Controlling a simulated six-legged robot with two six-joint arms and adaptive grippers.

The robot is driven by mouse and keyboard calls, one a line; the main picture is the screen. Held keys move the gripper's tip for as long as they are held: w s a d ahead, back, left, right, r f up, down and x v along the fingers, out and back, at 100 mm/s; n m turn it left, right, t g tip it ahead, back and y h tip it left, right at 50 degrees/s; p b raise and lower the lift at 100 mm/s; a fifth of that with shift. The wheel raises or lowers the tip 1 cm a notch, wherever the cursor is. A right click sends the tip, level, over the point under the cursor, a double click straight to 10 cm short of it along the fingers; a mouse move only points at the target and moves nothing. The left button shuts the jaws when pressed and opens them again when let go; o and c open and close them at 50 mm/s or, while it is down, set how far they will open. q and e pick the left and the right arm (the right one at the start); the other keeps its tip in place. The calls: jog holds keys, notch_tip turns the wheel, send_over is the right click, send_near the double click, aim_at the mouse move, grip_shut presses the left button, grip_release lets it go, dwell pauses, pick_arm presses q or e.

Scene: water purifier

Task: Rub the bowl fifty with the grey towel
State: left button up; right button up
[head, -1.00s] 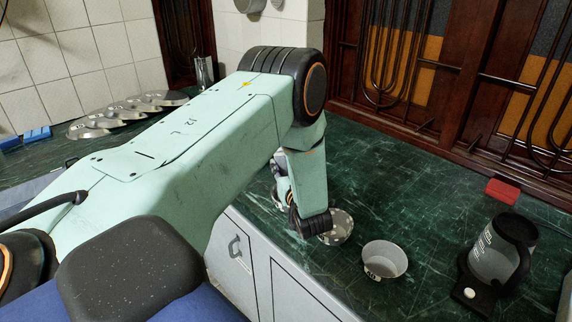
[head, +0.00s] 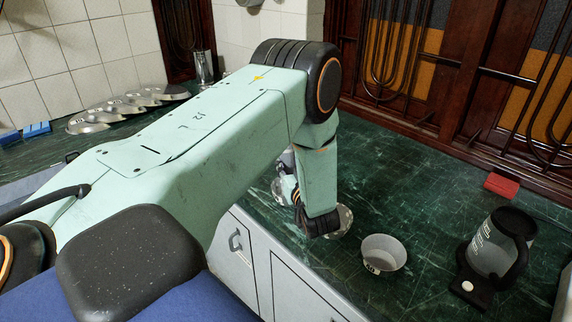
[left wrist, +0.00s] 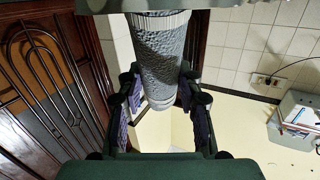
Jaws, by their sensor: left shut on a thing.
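My left gripper (left wrist: 159,88) is shut on a grey, rough-textured roll, the grey towel (left wrist: 160,60), in the left wrist view. A white bowl (head: 385,254) with a dark number label, too small to read surely, stands upright and clear to the right. I cannot tell whether the towel touches a bowl. My right gripper is not in view.
A kettle (head: 494,245) on a dark base stands right on the green counter (head: 430,215). A red block (head: 502,185) lies near the wooden panels.

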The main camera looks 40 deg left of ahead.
pick_arm(q)
jog(key=shift+w, duration=0.6)
jog(key=shift+w+a+f+b, duration=0.1)
jog(key=shift+w+a+b, duration=0.1)
jog(key=shift+a+b, duration=0.25)
jog(key=shift+s+a+p, duration=0.1)
jog(key=shift+a+p, duration=0.2)
jog(key=shift+a, duration=0.2)
jog(key=shift+s+a, duration=0.15)
jog(key=shift+s, duration=0.25)
jog(key=shift+p, duration=0.3)
jog(key=shift+s, duration=0.15)
